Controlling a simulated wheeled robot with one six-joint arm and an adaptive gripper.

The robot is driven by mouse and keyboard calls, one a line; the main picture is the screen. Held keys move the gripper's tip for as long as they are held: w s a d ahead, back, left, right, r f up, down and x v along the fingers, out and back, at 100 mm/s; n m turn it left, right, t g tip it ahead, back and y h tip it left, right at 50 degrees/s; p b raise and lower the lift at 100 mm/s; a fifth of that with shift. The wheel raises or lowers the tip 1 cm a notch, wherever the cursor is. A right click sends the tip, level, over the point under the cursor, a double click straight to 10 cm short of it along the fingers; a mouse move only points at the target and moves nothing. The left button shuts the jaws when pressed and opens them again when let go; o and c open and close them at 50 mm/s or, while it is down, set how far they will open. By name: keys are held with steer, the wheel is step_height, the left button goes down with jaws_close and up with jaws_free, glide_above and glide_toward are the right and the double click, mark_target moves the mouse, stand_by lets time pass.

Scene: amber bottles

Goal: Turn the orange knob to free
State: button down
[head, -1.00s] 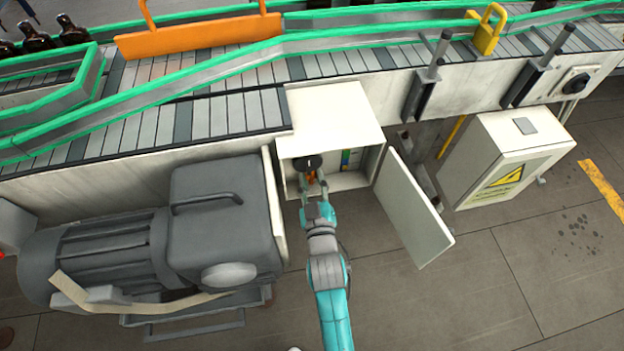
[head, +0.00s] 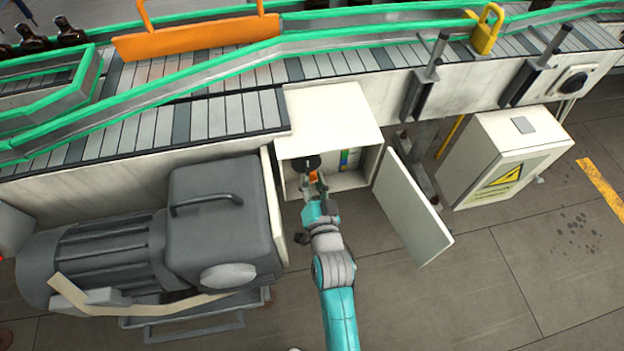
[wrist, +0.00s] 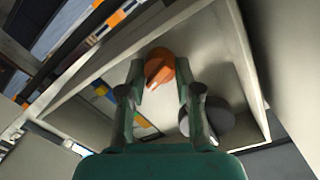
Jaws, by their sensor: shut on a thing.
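The orange knob (wrist: 160,66) is inside the open white box (head: 337,116) under the conveyor; it also shows small in the head view (head: 313,176). My gripper (wrist: 160,84) has its two fingers on either side of the knob and is shut on it. The wrist view is tilted relative to the box. A dark round part (wrist: 208,120) sits beside the knob, partly behind my right finger. A coloured label (wrist: 112,102) is on the box's inner wall. The knob's exact pointer setting is hard to read.
The box's door (head: 412,208) hangs open to the right. A grey motor (head: 160,235) stands close on the left. A white cabinet with a warning sign (head: 508,160) stands further right. The conveyor (head: 235,112) runs above. The floor in front is clear.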

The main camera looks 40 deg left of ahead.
steer(key=shift+m, duration=1)
steer(key=c, duration=0.8)
jaws_free()
steer(key=v, duration=1.2)
steer(key=shift+w+d, duration=0.1)
